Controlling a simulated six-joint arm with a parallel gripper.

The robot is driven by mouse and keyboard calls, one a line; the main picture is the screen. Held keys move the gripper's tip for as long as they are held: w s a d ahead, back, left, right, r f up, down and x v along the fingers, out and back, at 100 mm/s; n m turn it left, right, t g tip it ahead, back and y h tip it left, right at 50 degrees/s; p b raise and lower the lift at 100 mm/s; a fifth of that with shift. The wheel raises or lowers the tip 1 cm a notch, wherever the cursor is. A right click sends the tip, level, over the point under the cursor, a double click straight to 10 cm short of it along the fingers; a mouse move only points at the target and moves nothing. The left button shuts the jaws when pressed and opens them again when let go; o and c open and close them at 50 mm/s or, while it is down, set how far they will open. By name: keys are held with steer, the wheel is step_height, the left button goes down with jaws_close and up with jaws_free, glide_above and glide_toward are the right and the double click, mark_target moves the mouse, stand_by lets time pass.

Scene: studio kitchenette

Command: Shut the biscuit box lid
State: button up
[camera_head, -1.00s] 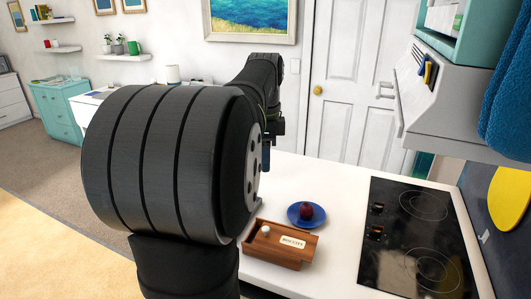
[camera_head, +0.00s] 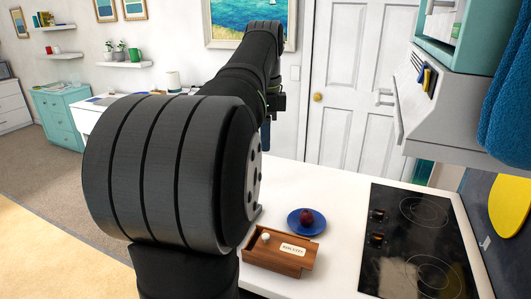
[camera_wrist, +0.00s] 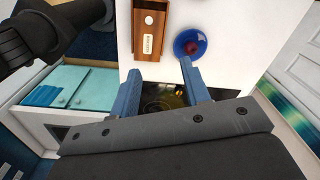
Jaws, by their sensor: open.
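The biscuit box (camera_head: 258,257) is a brown wooden box on the white counter, with a white knob and a pale label on top. It also shows at the top of the wrist view (camera_wrist: 139,25). The position of its lid is hard to tell. My gripper (camera_wrist: 160,80) is open and empty, its two blue fingers spread apart, with the box beyond the fingertips in the wrist view. In the head view my arm hides most of the gripper.
A blue plate (camera_head: 294,229) with a dark red fruit (camera_head: 306,216) sits close beside the box. A black cooktop (camera_head: 418,243) lies to the right. A white range hood (camera_head: 440,100) hangs above it. The white counter (camera_head: 340,200) is clear behind the plate.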

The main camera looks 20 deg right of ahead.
step_height(320, 180, up, 5)
steer(key=shift+f, duration=0.1)
stand_by(0.6)
glide_above(265, 235)
step_height(265, 235, down, 16)
step_height(265, 235, down, 17)
steer(key=shift+d+f, duration=0.1)
steer(key=shift+c, duration=0.4)
jaws_close()
